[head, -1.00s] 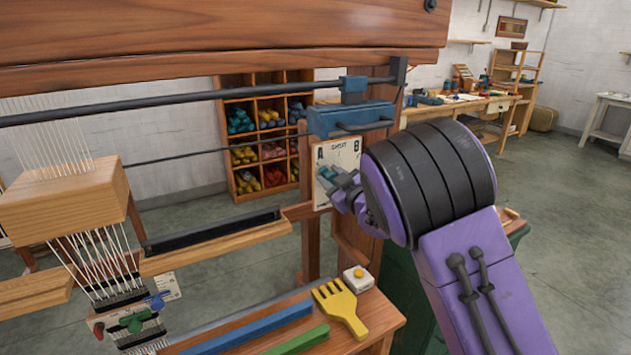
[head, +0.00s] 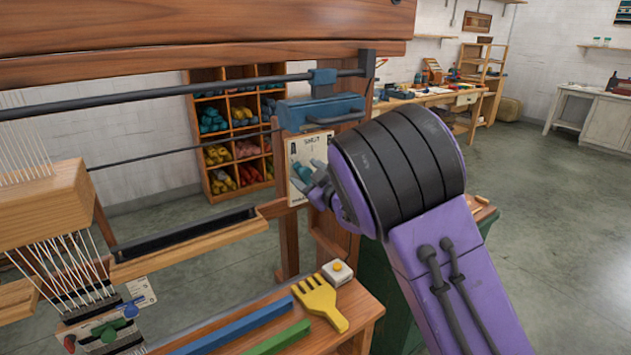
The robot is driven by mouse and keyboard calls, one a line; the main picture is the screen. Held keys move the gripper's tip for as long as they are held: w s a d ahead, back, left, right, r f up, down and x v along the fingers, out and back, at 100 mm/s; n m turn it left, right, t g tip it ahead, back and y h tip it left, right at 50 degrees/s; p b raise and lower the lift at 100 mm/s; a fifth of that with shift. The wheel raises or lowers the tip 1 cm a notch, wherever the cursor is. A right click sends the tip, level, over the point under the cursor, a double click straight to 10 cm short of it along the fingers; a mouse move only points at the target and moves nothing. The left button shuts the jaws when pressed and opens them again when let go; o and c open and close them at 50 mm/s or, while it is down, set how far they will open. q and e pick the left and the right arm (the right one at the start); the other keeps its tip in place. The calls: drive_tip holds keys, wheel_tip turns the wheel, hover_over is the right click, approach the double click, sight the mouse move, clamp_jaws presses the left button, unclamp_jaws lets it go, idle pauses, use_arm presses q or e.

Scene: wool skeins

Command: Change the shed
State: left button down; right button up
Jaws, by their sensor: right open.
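The loom's wooden frame (head: 210,70) fills the upper left. A pale card (head: 298,150) with small lettering is fixed to its right post. An A shows at the card's left; its right side is hidden by my arm. My right gripper (head: 304,178) is open in front of the card's lower part, seen mostly from behind. Teal parts show at its fingers, and I cannot tell whether one is a lever or whether it touches anything. White warp threads (head: 75,265) run through a wooden block (head: 45,205) at the left. My left gripper is out of view.
A yellow comb (head: 320,303), a white box with a yellow button (head: 337,271), a blue bar (head: 232,330) and a green bar (head: 280,338) lie on the loom's bench. A cubby shelf (head: 205,150) of wool stands behind. The floor (head: 530,230) at right is open.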

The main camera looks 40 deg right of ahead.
drive_tip(key=s+b, duration=0.1)
drive_tip(key=s, duration=0.8)
drive_tip(key=shift+s+a+b, duration=0.15)
drive_tip(key=shift+a+b, duration=0.1)
drive_tip(key=shift+b, duration=0.1)
